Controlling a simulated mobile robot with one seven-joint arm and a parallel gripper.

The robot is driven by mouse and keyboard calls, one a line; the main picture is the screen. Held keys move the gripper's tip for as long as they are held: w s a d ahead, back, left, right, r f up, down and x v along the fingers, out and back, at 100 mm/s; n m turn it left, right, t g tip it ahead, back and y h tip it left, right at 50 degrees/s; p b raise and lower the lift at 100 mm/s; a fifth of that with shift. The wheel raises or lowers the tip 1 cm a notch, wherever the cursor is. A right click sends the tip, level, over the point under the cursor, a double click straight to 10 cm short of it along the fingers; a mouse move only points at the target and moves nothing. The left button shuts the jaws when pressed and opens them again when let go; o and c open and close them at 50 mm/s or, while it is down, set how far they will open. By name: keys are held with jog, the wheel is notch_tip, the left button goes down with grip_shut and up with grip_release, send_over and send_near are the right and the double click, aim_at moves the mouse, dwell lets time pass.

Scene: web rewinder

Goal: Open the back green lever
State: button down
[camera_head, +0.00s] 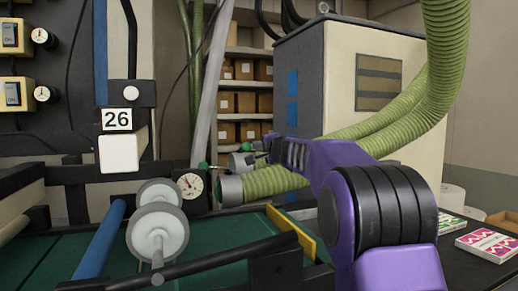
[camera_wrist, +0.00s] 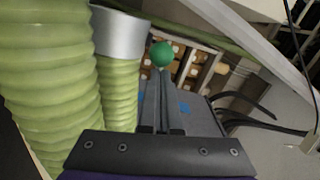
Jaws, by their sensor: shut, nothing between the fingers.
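A round green knob (camera_wrist: 162,54) shows in the wrist view just beyond the fingertips of my gripper (camera_wrist: 160,76). The two fingers are shut together with nothing between them. Whether they touch the knob cannot be told. In the head view a small green lever end (camera_head: 203,165) sits left of my gripper (camera_head: 243,158), beside the metal collar of a green hose. The lever's mount and pivot are mostly hidden there. I cannot tell for sure which of the levers this knob belongs to.
Thick green ribbed hoses (camera_head: 275,181) run close by; one also fills the left of the wrist view (camera_wrist: 45,90), with a metal collar (camera_wrist: 118,35). A dial gauge (camera_head: 190,186), white rollers (camera_head: 158,230) and a yellow plate (camera_head: 290,232) stand nearby. A large cabinet (camera_head: 345,80) stands behind.

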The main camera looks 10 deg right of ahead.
aim_at(246, 147)
jog(key=shift+a, duration=0.25)
jog(key=shift+s+a+f+b, duration=0.1)
jog(key=shift+s+a+b, duration=0.1)
jog(key=shift+a+b, duration=0.45)
jog(key=shift+s+a+f+b, duration=0.1)
jog(key=shift+s+a+b, duration=0.1)
jog(key=shift+a+b, duration=0.4)
jog(key=shift+m+h, duration=0.3)
jog(key=shift+h, duration=0.3)
jog(key=a+p, duration=0.1)
jog(key=a, duration=0.1)
jog(key=w+a, duration=0.1)
jog(key=a, duration=0.2)
jog(key=a+r+p, duration=0.1)
jog(key=a, duration=0.1)
jog(key=shift+w+a+r+p, duration=0.1)
jog(key=shift+w+a+p, duration=0.15)
jog(key=shift+a+p, duration=0.1)
jog(key=shift+w+a+f+m+t+h+p, duration=0.3)
jog(key=shift+w+a+m+h+p, duration=0.15)
jog(key=shift+h+p, duration=0.2)
jog(key=shift+w+a+f+p, duration=0.1)
jog(key=shift+w+a+p, duration=0.6)
jog(key=shift+p, duration=0.1)
jog(key=s+d+b, duration=0.2)
jog(key=s+b, duration=0.3)
jog(key=s, duration=1.2)
jog(key=shift+s+r, duration=0.15)
jog(key=shift+r, duration=0.25)
